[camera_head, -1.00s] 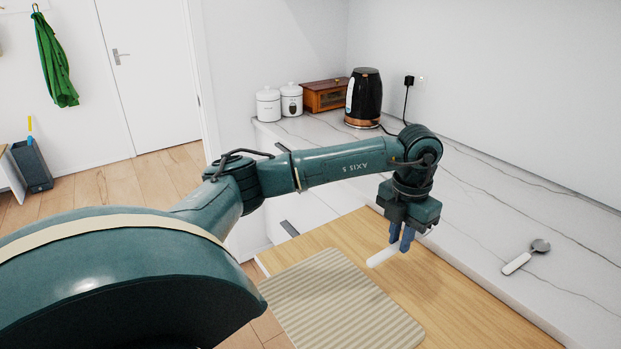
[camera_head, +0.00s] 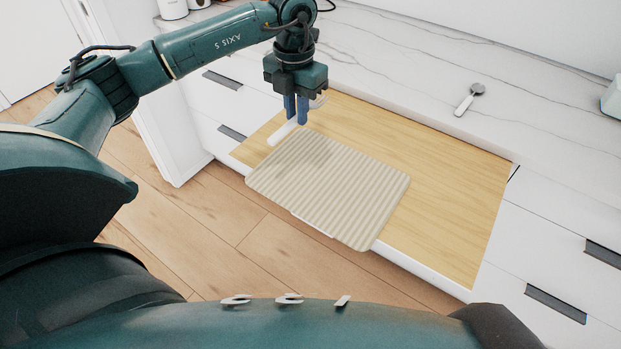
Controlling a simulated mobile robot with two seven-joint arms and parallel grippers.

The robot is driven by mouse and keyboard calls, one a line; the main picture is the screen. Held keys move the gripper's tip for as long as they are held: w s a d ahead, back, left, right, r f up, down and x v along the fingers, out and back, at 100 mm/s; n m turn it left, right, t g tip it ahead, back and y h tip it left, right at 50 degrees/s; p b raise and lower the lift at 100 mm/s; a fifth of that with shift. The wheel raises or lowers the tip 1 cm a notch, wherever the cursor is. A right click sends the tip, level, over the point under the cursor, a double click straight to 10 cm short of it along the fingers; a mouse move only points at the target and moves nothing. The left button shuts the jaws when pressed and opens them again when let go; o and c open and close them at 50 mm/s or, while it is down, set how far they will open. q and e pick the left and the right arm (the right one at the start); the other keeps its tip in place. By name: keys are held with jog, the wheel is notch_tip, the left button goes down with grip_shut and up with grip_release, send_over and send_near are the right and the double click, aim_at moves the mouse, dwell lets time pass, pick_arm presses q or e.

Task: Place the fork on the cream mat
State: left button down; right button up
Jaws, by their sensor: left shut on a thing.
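My left gripper (camera_head: 297,120) points down and is shut on the fork (camera_head: 283,132). The fork's white handle sticks out to the lower left of the blue fingers, and a small part of its other end shows to the right. The fingers hide its middle. The cream mat (camera_head: 340,195), ribbed and flat, lies on a light wooden surface. Its front edge reaches over the front rim of that surface. The gripper and fork are above the mat's far left corner, with a shadow on the mat just below. My right gripper is not in view.
The wooden surface (camera_head: 450,200) is bare to the right of the mat. A spoon (camera_head: 469,100) with a white handle lies on the marble counter (camera_head: 410,75) behind. White drawers (camera_head: 560,270) with dark handles are at the right. A pale green object (camera_head: 612,97) stands at the right edge.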

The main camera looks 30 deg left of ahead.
pick_arm(q)
jog(key=shift+s+a+f, duration=0.1)
jog(key=shift+s, duration=0.05)
send_over(297, 159)
notch_tip(297, 159, down, 5)
jog(key=shift+f+p, duration=0.1)
jog(key=shift+p, duration=0.35)
jog(key=shift+f, duration=0.65)
notch_tip(297, 159, down, 3)
jog(key=shift+f, duration=0.35)
jog(key=c, duration=1.4)
grip_release()
jog(key=shift+r, duration=0.4)
notch_tip(297, 159, up, 12)
jog(key=shift+f+b, duration=0.2)
jog(key=shift+b, duration=0.45)
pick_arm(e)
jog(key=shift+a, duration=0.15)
